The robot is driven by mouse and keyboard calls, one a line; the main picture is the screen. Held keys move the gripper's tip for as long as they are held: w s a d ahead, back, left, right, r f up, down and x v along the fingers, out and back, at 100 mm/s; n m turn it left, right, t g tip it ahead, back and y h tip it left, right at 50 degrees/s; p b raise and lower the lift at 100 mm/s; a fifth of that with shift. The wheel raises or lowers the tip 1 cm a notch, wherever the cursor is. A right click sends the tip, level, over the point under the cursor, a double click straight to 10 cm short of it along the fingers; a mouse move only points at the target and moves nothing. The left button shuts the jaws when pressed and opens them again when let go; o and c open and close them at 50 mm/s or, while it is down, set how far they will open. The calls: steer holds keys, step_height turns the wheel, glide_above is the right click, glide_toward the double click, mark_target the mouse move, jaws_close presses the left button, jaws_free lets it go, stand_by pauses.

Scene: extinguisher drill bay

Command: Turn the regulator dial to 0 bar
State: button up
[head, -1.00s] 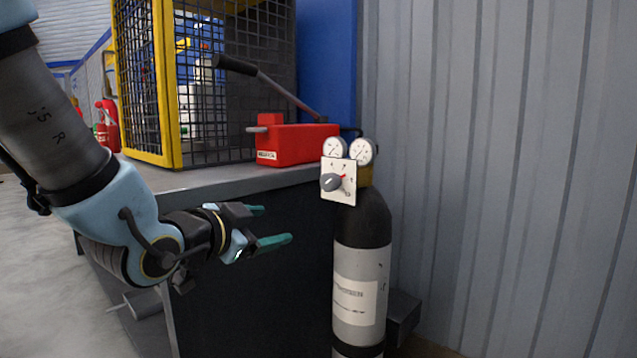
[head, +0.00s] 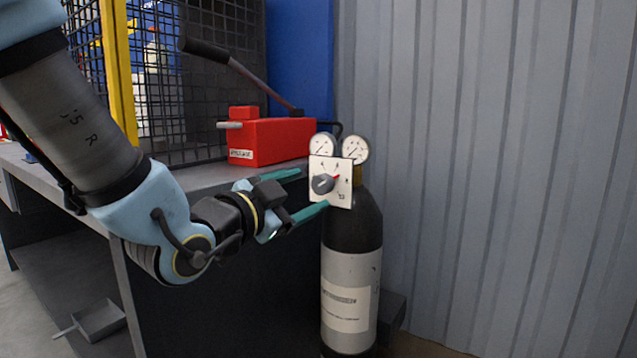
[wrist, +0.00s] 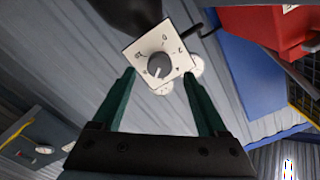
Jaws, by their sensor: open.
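The regulator dial is a dark grey round knob (head: 322,184) on a square white plate (head: 343,190) with scale marks and a small red mark. The plate sits at the top of a black gas cylinder (head: 350,240) with a pale label band. In the wrist view the knob (wrist: 159,66) shows between and beyond my fingertips, with a light pointer line on it. My gripper (head: 312,188) is open, its teal fingers pointing at the dial, one above and one below it in the head view. I see no grip on the knob. The smaller scale figures are hard to read.
Two round gauges (head: 354,149) stand just above the plate. A red pump box (head: 270,141) with a long lever sits on the grey bench left of the cylinder, beside a mesh cage. A corrugated grey wall (head: 500,180) is at the right.

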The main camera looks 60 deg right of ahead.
mark_target(319, 186)
steer(key=shift+d, duration=2.7)
jaws_close()
